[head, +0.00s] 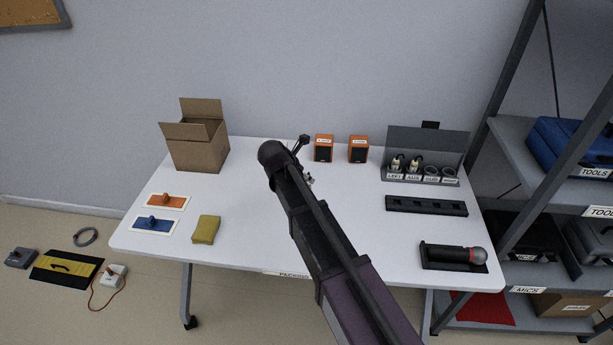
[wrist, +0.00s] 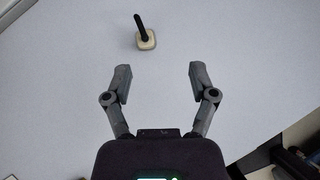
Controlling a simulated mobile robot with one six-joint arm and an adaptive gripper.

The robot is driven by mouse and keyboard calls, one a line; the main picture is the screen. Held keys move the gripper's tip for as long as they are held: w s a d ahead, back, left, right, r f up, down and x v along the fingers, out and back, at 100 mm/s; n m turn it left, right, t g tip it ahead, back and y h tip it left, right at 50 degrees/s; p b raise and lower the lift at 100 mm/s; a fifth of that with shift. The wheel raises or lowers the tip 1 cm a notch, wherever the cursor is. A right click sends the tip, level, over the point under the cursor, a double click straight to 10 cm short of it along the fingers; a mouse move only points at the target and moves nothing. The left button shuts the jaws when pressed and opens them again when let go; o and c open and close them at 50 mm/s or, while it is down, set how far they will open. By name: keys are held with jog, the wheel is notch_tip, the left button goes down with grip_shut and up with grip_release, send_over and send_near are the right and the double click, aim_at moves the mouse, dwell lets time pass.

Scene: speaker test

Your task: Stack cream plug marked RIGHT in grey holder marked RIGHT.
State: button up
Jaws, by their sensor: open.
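A cream plug (wrist: 146,40) with a black stem or cable stands on the white table in the wrist view, ahead of my fingertips and slightly left of centre. Any marking on it is unreadable. My gripper (wrist: 159,70) is open and empty, its fingers spread and apart from the plug. In the head view my gripper (head: 307,162) is over the back middle of the table; I cannot make out that plug there. The grey holder (head: 428,143) stands at the back right. Its LEFT and AUX places hold cream plugs (head: 396,164); two right-hand rings (head: 448,173) look empty, their labels too small to read.
Two orange speakers (head: 324,148) stand at the back, between my gripper and the holder. A black slotted strip (head: 426,206) and a microphone in a tray (head: 455,256) lie at right. An open cardboard box (head: 198,145), coloured boards and a yellow sponge (head: 206,229) are at left.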

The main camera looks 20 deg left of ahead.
jog(key=w+r+n+g+y+p, duration=0.1)
jog(key=w+r+g+p, duration=0.3)
jog(key=p, duration=0.5)
notch_tip(320, 180, up, 4)
jog(key=shift+w+a+f+g+y+p, duration=0.3)
jog(key=shift+g+y, duration=0.6)
jog(key=shift+g, duration=0.3)
jog(key=shift+f, duration=0.1)
notch_tip(320, 180, down, 8)
jog(key=b, duration=0.8)
jog(key=shift+f+b, duration=0.2)
jog(key=shift+b, duration=0.15)
jog(key=shift+f, duration=0.1)
jog(key=f+b, duration=0.3)
jog(key=shift+s+d+f+b, duration=0.15)
jog(key=shift+d+f+b, duration=0.05)
jog(key=shift+d+b, duration=0.1)
jog(key=shift+f+b, duration=0.8)
